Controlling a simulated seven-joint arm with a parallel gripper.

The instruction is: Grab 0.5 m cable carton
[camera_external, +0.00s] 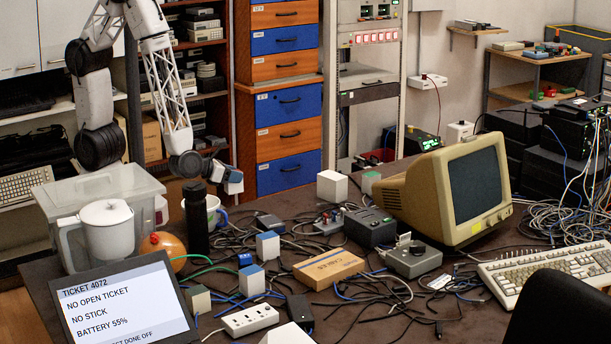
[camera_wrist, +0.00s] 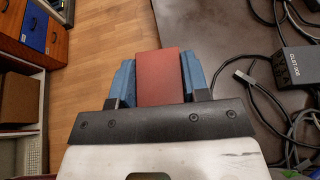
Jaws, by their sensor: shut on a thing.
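A tan cardboard carton (camera_external: 328,268) with printing on its side, apparently reading "CABLE", lies on the dark table in front of the old monitor. I cannot read a length on it. My gripper (camera_external: 232,182) is up at the table's back left, well away from that carton, above the black bottle and mug area. In the wrist view my gripper (camera_wrist: 158,82) has its blue fingers shut on a plain reddish-brown block (camera_wrist: 160,72). No print shows on its visible face. The tan carton is not recognisable in the wrist view.
A black bottle (camera_external: 195,218), a mug (camera_external: 214,212) and a lidded white pot (camera_external: 106,230) stand near my gripper. Loose cables, small boxes and a power strip (camera_external: 249,319) crowd the table. The beige monitor (camera_external: 455,190) stands behind the carton.

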